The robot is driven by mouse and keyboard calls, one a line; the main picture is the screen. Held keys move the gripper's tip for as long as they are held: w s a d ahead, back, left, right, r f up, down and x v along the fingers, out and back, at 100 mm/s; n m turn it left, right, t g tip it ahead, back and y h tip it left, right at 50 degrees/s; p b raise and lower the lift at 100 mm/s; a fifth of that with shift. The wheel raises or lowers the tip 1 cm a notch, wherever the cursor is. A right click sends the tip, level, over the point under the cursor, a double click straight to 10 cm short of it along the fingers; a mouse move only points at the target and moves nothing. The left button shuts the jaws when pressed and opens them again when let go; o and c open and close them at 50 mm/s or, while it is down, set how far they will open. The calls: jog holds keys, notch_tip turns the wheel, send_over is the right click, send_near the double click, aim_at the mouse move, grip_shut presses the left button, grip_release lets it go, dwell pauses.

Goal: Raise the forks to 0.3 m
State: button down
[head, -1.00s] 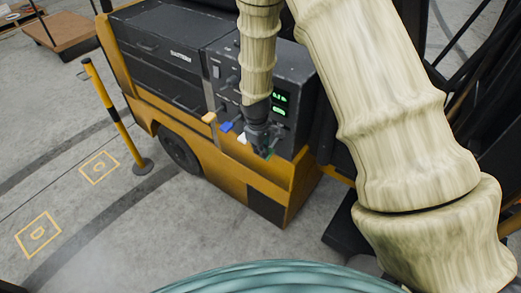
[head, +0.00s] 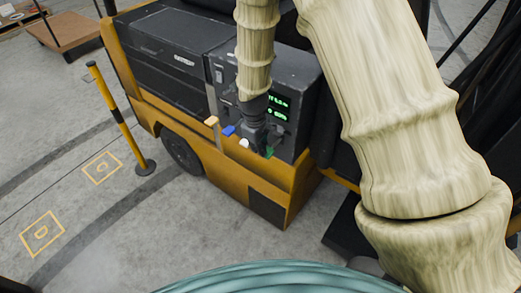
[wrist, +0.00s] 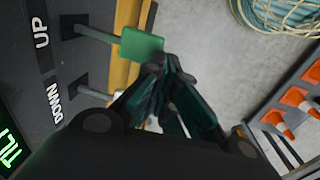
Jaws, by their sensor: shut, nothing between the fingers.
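A yellow forklift (head: 245,185) carries a dark control panel with several lever knobs: orange (head: 211,121), blue (head: 229,131), white (head: 244,143) and green (head: 269,152). My gripper (head: 258,142) is in front of the panel among the white and green knobs. In the wrist view its fingers (wrist: 165,72) are closed together, empty, just beside the green knob (wrist: 142,46); I cannot tell whether they touch it. UP (wrist: 41,33) and DOWN (wrist: 53,103) labels show beside the lever shafts. A green-lit display (head: 277,108) is partly hidden by my arm. The forks are not visible.
A yellow and black post (head: 122,120) stands left of the forklift. A coiled hose (wrist: 275,25) and orange cones (wrist: 297,97) show in the wrist view.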

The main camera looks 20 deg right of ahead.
notch_tip(320, 180, up, 8)
jog(key=s+a+b, duration=0.1)
jog(key=a+b, duration=0.1)
jog(key=shift+s+a+b, duration=0.3)
jog(key=shift+s, duration=0.1)
jog(key=shift+f, duration=0.1)
dwell(0.8)
jog(key=s+f+m, duration=0.2)
jog(key=s+f, duration=0.4)
jog(key=f, duration=0.7)
jog(key=s+d+f+m+b, duration=0.1)
jog(key=s+d+f+m, duration=0.1)
jog(key=s+f, duration=0.8)
jog(key=s+d+f+m+y+b, duration=0.1)
jog(key=s+f+m+b, duration=0.1)
jog(key=s+f, duration=0.8)
jog(key=s+m, duration=0.1)
jog(key=s, duration=0.6)
jog(key=shift+d+f+g, duration=0.3)
jog(key=shift+d+f, duration=0.05)
jog(key=shift+f, duration=0.05)
